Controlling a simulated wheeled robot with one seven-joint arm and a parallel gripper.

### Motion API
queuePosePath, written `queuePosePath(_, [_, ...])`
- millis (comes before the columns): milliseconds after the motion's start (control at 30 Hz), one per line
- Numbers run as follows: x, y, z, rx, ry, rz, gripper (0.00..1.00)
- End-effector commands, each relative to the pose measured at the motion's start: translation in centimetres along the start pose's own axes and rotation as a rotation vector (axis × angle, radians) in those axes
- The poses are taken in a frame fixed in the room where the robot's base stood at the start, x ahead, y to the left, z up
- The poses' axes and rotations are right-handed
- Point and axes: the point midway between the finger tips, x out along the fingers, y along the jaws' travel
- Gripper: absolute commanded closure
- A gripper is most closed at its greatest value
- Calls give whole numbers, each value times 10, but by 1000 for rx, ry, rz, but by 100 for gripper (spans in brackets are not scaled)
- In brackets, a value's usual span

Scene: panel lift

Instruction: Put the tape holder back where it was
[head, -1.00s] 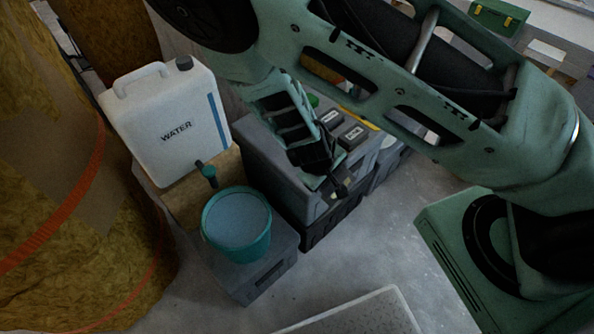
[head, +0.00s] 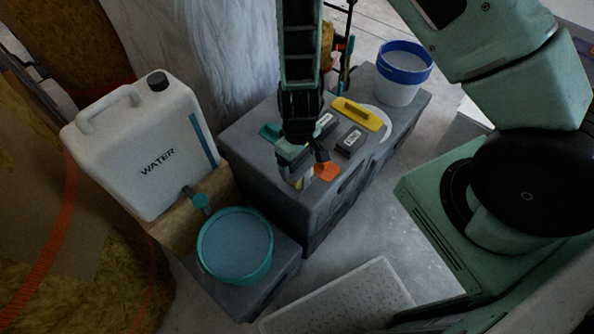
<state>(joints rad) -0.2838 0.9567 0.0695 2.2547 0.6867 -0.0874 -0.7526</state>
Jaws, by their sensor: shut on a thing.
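My gripper (head: 305,168) points down over the front edge of the grey storage box's top. It is shut on what looks like the tape holder, whose orange part (head: 327,172) shows just right of the fingertips. The jaws and wrist hide most of it. I cannot tell whether it touches the box top. A green tool (head: 269,132) lies on the box top to the left of the gripper, partly hidden by it.
The grey box (head: 245,140) also bears a yellow float (head: 357,113) and small dark labelled blocks (head: 350,139). A blue-rimmed bucket (head: 402,75) stands behind right. A water canister (head: 148,150) and teal bucket (head: 235,245) stand left. A pale panel (head: 345,300) lies in front.

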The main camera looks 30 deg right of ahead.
Motion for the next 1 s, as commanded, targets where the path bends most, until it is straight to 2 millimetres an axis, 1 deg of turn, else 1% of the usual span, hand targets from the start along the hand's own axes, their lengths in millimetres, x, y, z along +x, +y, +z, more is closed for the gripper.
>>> queuePosePath(133, [12, 0, 0, 0, 0, 0, 42])
queuePosePath(300, [37, 0, 0, 2, -1, 0, 42])
queuePosePath(400, [46, 0, 0, 1, 0, 1, 42])
queuePosePath(433, [47, 0, 0, 1, 0, 1, 42])
queuePosePath(467, [48, 0, 0, 1, 0, 1, 46])
queuePosePath(633, [48, 0, 0, 1, 1, 2, 46])
queuePosePath(667, [49, 0, 0, 1, 1, 2, 16])
queuePosePath(700, [49, 0, 0, 0, 1, 2, 5])
queuePosePath(733, [49, 1, 0, 0, 1, 2, 0])
queuePosePath(1000, [46, 0, -1, -1, 2, 2, 0])
